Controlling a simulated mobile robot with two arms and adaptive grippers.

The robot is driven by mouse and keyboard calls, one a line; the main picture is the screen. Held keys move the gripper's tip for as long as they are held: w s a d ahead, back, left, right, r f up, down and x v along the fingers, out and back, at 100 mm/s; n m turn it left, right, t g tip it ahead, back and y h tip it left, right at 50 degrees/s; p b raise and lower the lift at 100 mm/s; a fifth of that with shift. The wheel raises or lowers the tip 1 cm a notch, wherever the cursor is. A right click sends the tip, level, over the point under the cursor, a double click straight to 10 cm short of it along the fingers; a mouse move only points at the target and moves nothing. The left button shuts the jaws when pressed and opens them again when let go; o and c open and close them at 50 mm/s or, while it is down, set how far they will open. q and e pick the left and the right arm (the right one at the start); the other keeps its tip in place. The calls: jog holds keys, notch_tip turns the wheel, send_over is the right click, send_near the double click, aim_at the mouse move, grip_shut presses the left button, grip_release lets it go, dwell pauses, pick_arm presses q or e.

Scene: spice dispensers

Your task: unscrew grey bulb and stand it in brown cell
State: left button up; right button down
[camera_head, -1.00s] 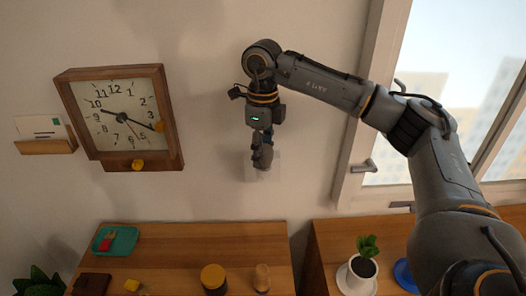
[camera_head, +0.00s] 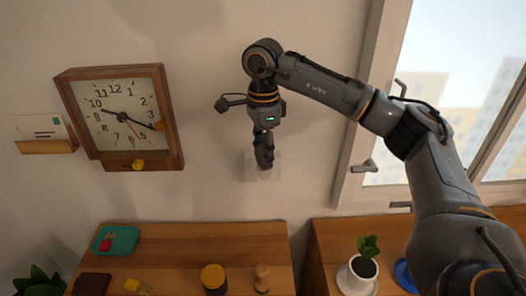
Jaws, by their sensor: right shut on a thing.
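My right gripper (camera_head: 264,162) points down in front of the wall, before a pale, see-through square fitting (camera_head: 278,172). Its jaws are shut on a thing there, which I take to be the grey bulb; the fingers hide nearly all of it. I cannot tell whether it still sits in the fitting. A dark brown item (camera_head: 92,285) at the bottom left is cut by the picture edge; I cannot tell whether it holds the brown cell. My left gripper is not in view.
A wooden wall clock (camera_head: 121,116) hangs at left beside a card holder (camera_head: 46,146). On the wooden top (camera_head: 190,240) are a green tray (camera_head: 116,241), a yellow-lidded jar (camera_head: 214,278) and a wooden peg (camera_head: 262,279). A potted plant (camera_head: 361,270) stands right, below the window.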

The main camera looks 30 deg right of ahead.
dwell(0.3)
jog(key=n, duration=0.8)
jog(key=shift+s, duration=0.1)
jog(key=shift+n, duration=0.6)
